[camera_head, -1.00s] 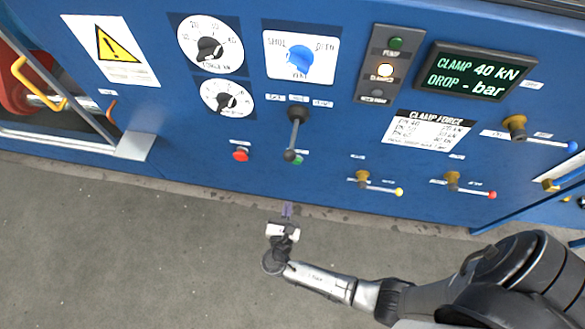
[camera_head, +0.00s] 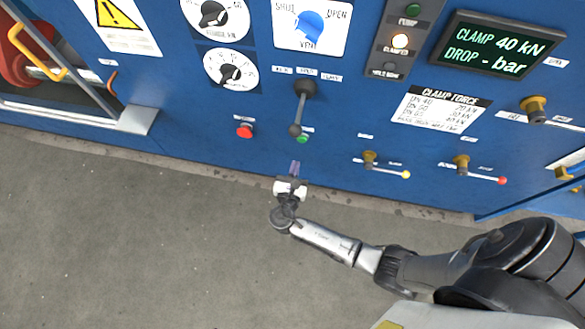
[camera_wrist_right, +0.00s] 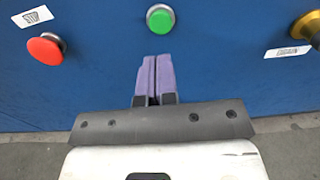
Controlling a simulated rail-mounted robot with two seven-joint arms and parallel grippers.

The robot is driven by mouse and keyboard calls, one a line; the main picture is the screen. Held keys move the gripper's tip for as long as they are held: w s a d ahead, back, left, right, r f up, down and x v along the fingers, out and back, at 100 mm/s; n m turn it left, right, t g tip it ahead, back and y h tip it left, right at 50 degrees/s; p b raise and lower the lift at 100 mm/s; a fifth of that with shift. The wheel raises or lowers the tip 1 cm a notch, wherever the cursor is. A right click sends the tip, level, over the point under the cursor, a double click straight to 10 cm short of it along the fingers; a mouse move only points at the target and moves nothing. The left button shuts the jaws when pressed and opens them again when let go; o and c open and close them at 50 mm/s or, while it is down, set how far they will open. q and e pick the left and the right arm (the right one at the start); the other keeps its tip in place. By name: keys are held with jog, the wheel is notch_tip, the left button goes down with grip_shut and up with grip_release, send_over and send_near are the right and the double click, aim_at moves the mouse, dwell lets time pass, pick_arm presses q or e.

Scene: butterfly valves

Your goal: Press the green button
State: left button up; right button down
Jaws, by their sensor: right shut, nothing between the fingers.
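The green button (camera_head: 302,139) is on the blue panel, just right of the lower end of a black lever. In the right wrist view the green button (camera_wrist_right: 160,19) shows at top centre, in a metal ring. My right gripper (camera_head: 295,166) is shut and empty, below the button in the head view. In the right wrist view its purple fingertips (camera_wrist_right: 153,58) lie together and point at the button, with blue panel showing between them and it. I cannot tell the exact distance. My left gripper is not in view.
A red button (camera_head: 244,130) is left of the green one; it also shows in the right wrist view (camera_wrist_right: 46,49). The black lever (camera_head: 299,108) hangs close above the green button. Brass valves with a yellow-tipped handle (camera_head: 386,170) and a red-tipped handle (camera_head: 482,174) are to the right.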

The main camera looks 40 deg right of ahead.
aim_at(301, 141)
jog(key=b+x, duration=0.2)
jog(key=x, duration=0.4)
jog(key=shift+w+d+f+b, duration=0.1)
jog(key=shift+w+b, duration=0.05)
jog(key=shift+b, duration=0.15)
jog(key=shift+w+d, duration=0.4)
jog(key=shift+d, duration=0.05)
jog(key=shift+d, duration=0.1)
